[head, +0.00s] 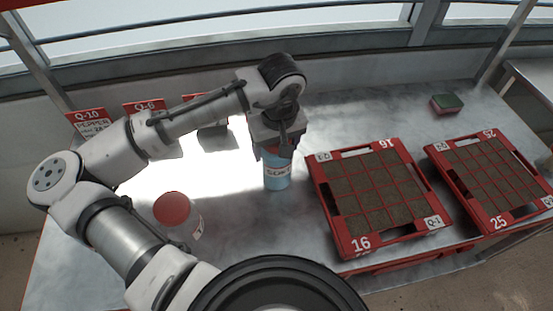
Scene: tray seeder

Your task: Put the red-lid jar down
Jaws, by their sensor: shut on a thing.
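My gripper (277,150) is shut on the top of a jar (277,176) with a light blue body and a dark-lettered label. It is upright, just left of the first seed tray. A little red shows at its top beneath the fingers; the rest of its lid is hidden. I cannot tell whether its base touches the table.
Red seed tray 16 (353,244) lies close right of the held jar. Red seed tray 25 (478,228) lies further right. A green-topped sponge (446,103) is at the back right. Red-headed cards (88,118) stand at the back left. The grey table (235,215) is bare between the jars.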

